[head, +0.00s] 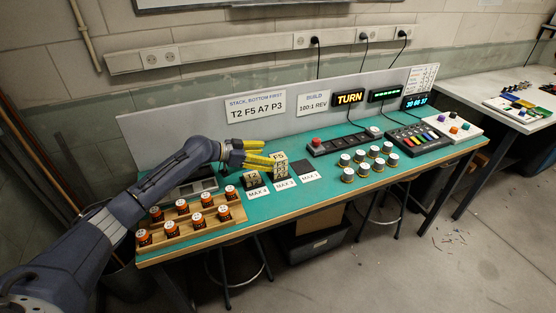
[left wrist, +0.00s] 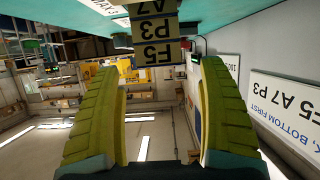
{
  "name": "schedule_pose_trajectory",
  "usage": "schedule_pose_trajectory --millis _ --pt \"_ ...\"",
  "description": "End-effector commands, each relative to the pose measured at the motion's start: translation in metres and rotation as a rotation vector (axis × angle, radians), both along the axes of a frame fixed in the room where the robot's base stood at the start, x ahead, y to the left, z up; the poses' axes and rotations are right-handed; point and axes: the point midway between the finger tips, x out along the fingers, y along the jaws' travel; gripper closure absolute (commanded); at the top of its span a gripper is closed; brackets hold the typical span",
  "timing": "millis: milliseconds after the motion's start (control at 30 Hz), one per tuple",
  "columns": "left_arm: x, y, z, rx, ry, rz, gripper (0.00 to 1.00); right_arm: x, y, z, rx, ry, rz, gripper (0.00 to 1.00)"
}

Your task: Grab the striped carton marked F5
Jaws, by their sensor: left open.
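The carton marked F5 (head: 279,157) is the top of a stack on the MAX 3 pad (head: 286,184). In the left wrist view, which is upside down, the tan F5 carton (left wrist: 158,53) shows its label, with cartons P3 (left wrist: 157,30) and A7 (left wrist: 153,5) under it. My left gripper (head: 268,155), with yellow fingers, is open just left of the F5 carton. In the left wrist view the carton appears between the fingertips, with a gap on both sides; I cannot tell how deep it sits. My right gripper is out of view.
Another small carton stack (head: 252,179) stands on the MAX 4 pad, close left. The MAX 1 pad (head: 305,167) is bare. A wooden rack (head: 210,227) of orange jars lies front left. Several white-topped jars (head: 361,156) stand to the right. A grey panel (head: 190,130) rises behind.

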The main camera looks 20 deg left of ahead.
Motion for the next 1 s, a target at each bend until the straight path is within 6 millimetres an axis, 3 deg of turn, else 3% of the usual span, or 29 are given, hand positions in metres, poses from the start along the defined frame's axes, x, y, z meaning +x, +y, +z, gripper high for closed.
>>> schedule_pose_trajectory --millis 500,900,1000 --pt "0.028 -0.034 -0.017 -0.001 0.000 0.000 0.24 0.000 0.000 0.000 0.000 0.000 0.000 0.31" --pt "0.031 -0.039 -0.020 -0.001 0.001 0.000 0.24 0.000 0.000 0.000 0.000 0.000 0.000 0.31" --pt "0.031 -0.039 -0.020 -0.001 0.001 0.000 0.36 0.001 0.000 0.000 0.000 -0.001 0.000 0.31"
